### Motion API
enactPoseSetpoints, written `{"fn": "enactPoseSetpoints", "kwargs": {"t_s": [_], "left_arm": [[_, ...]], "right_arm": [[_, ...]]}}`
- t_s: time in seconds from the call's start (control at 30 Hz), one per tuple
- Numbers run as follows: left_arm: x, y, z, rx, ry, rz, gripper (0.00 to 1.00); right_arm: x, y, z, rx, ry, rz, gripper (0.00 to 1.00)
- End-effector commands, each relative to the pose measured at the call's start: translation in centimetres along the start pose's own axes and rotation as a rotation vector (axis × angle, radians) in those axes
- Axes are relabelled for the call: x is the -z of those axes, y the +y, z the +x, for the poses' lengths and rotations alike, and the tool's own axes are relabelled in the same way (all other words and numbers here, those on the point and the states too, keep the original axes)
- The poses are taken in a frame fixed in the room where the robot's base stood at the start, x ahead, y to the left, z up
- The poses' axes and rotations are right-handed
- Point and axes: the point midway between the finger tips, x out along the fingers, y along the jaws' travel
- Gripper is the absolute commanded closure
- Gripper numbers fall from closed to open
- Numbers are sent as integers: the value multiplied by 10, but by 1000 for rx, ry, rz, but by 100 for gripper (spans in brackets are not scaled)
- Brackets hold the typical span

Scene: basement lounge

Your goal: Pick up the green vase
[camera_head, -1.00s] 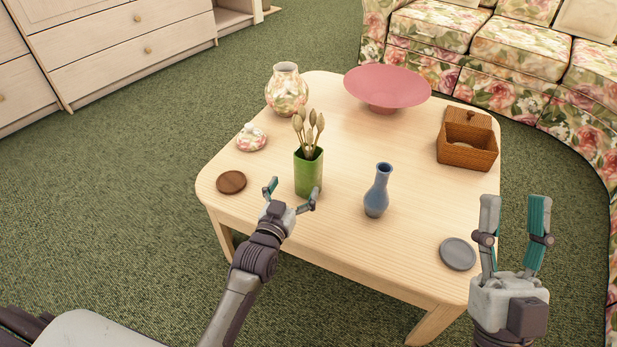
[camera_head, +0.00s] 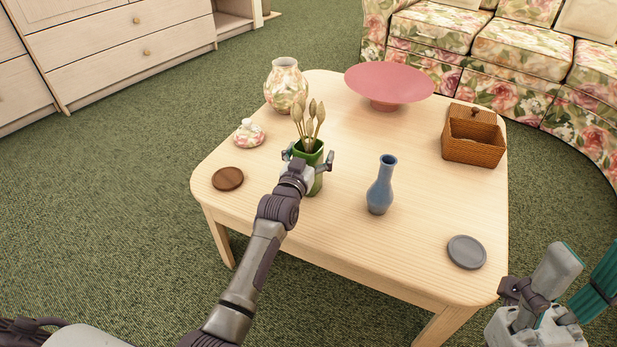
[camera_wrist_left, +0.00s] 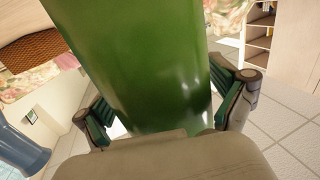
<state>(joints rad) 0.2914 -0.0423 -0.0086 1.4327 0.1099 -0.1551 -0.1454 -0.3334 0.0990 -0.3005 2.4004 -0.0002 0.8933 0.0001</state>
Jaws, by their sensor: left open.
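The green vase (camera_head: 318,182) stands upright on the light wooden table, with several pale buds in it. My left gripper (camera_head: 309,158) is open at the vase, its fingers on either side of it. The gripper hides part of the vase in the head view. In the left wrist view the vase (camera_wrist_left: 150,65) fills the middle, between the two spread fingers; I cannot tell whether they touch it. My right gripper (camera_head: 580,275) is at the lower right, off the table's corner, with its two fingers apart and nothing seen between them.
On the table (camera_head: 290,245) stand a blue vase (camera_head: 379,190), a floral vase (camera_head: 286,88), a small floral pot (camera_head: 248,134), a pink bowl (camera_head: 388,82) and a wicker box (camera_head: 472,145). A brown coaster (camera_head: 228,179) and a grey coaster (camera_head: 466,252) lie near its front edge.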

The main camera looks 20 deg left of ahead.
Motion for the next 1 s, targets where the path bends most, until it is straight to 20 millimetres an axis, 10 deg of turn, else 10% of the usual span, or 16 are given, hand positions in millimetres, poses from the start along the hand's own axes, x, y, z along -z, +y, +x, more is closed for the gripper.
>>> {"fn": "enactPoseSetpoints", "kwargs": {"t_s": [0.27, 0.83, 1.0], "left_arm": [[0, 0, 5, 0, -1, 0, 4], [0, 0, 5, 0, -1, 1, 96], [2, 0, 5, 0, 2, 1, 100]], "right_arm": [[0, 0, 0, 1, 2, 0, 51], [0, 0, 0, 1, 1, 0, 51], [0, 0, 0, 1, 1, 0, 51]]}}
